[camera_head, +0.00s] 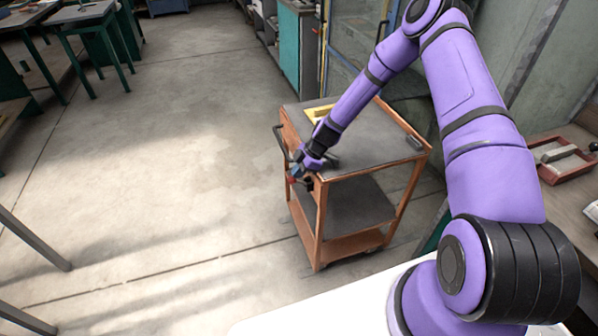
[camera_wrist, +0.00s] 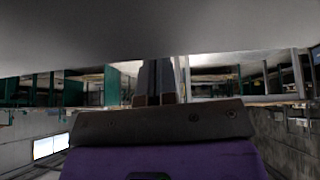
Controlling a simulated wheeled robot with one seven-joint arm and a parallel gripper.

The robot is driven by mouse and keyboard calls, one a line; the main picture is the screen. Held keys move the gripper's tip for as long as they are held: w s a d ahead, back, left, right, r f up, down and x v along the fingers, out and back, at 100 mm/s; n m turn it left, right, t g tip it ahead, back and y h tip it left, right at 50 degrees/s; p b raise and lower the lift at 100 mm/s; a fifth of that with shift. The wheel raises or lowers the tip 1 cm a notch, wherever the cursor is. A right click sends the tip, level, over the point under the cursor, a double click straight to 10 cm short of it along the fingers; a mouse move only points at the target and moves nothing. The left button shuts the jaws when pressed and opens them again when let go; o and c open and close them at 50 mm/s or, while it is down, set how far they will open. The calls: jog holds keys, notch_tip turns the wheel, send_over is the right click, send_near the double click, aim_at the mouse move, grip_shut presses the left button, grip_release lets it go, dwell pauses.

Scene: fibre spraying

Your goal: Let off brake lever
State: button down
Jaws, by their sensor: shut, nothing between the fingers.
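An orange-framed cart (camera_head: 390,158) with dark shelves stands in the middle of the head view. My gripper (camera_head: 297,174) is at the cart's near left corner, low beside the top shelf's edge. In the wrist view my gripper's two fingers (camera_wrist: 156,66) lie side by side, shut with nothing between them. I cannot make out the brake lever clearly in either view. Small dark and reddish parts show around the gripper at that corner, but I cannot tell which belong to the cart. Whether the fingers touch anything is unclear.
A yellow frame (camera_head: 318,114) lies on the cart's top, partly behind my arm. A dark push handle (camera_head: 279,138) sticks out at the cart's left. Green-legged workbenches (camera_head: 88,14) stand at the far left. A red tray (camera_head: 566,160) lies at right. The floor left of the cart is clear.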

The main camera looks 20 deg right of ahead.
jog(key=shift+a+f+h, duration=0.3)
jog(key=shift+a+h, duration=0.25)
jog(key=shift+h, duration=0.15)
jog(key=shift+a+f+h, duration=0.45)
jog(key=shift+a+h, duration=0.25)
jog(key=shift+h, duration=0.3)
notch_tip(320, 180, down, 8)
jog(key=a+h, duration=0.2)
jog(key=h, duration=0.7)
jog(key=shift+a+h, duration=0.25)
jog(key=shift+h, duration=0.15)
dwell(0.4)
jog(key=v, duration=1.4)
jog(key=shift+s+a+f, duration=0.2)
jog(key=shift+a+f, duration=0.05)
